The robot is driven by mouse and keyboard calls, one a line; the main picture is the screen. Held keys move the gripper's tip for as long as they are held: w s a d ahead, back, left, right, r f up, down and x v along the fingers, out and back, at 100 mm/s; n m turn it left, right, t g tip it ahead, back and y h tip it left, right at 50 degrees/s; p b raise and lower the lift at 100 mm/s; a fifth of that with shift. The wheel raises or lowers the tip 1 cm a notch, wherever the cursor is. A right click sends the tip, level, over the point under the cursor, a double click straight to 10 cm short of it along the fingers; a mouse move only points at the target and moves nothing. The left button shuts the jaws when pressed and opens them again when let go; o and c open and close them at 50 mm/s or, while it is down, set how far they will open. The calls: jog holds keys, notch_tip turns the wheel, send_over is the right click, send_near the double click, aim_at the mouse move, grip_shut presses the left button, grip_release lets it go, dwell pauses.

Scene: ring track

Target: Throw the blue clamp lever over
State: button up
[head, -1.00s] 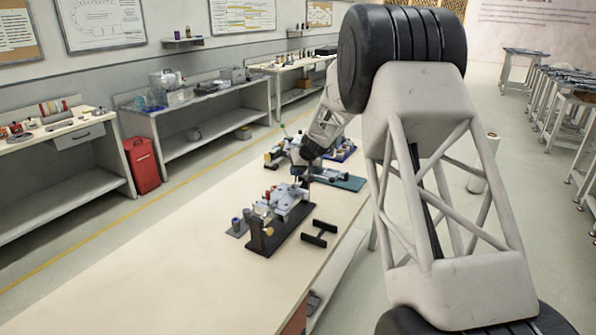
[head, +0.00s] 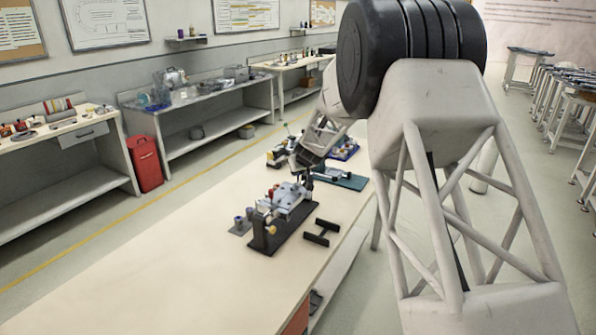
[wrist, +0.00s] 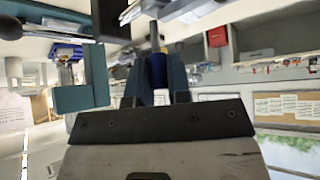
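In the wrist view, the blue grip of the clamp lever (wrist: 157,70) stands between the two dark teal fingers of my gripper (wrist: 157,88). The fingers lie close on both sides of it, with no clear gap. A grey rod runs on from the grip. In the head view, my gripper (head: 304,174) is low over the workbench, at the far end of the grey clamping fixture (head: 288,199). The lever cannot be made out there, as my wrist and the fixture crowd that spot.
A black H-shaped part (head: 321,232) lies right of the fixture. Small cups (head: 242,224) stand on a grey plate to its left. A teal-based fixture (head: 346,180) and other devices stand behind. The near part of the workbench (head: 190,270) is clear.

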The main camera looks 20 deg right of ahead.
jog(key=o, duration=0.4)
jog(key=shift+o, duration=0.2)
jog(key=shift+r, duration=0.15)
jog(key=v, duration=0.7)
jog(key=shift+s+r, duration=0.15)
jog(key=shift+s, duration=0.1)
